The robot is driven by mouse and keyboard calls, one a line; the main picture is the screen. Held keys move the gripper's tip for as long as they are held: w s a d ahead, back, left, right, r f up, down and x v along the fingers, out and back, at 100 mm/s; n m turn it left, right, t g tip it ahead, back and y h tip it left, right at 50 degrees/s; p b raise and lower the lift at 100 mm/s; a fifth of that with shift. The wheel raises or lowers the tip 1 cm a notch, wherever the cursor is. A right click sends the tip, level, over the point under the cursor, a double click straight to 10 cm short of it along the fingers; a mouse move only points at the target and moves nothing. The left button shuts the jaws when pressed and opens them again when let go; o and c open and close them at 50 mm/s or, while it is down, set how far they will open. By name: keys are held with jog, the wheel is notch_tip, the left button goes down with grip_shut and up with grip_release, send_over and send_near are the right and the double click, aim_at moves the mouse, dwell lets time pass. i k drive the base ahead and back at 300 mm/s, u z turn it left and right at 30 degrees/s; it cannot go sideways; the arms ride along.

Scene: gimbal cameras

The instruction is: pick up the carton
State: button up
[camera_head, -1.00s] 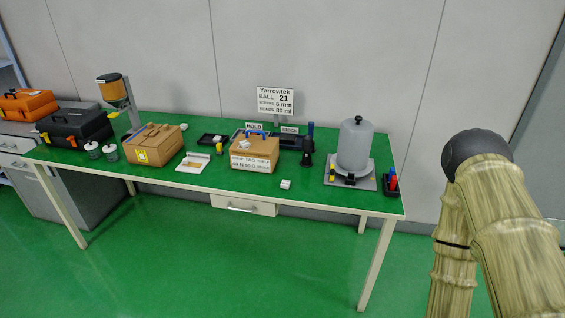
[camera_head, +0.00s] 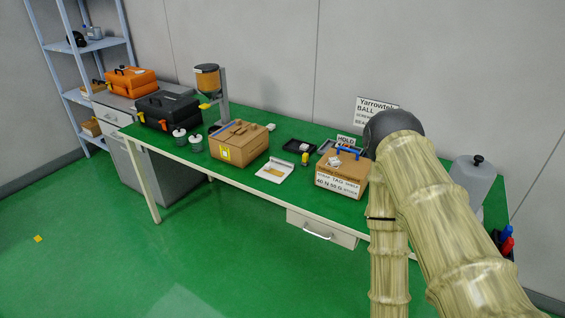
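Two brown cardboard cartons stand on the green-topped table (camera_head: 262,208). One carton (camera_head: 232,147) is left of the table's middle, with a yellow label on its front. The other carton (camera_head: 328,191) is further right, with a white printed sign on its front and a blue item on top. Which one the task means, I cannot tell. My arm rises at the right and covers part of the table beside the second carton. My gripper is not in view.
A hopper (camera_head: 207,79) on a stand, two small jars, a black toolbox (camera_head: 168,109) and an orange toolbox (camera_head: 131,81) are at the left. A white tray (camera_head: 275,171) lies between the cartons. A grey canister (camera_head: 471,182) stands at the right.

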aim_at(348, 178)
jog(key=u, duration=0.25)
jog(key=i, duration=1.4)
jog(key=z, duration=0.65)
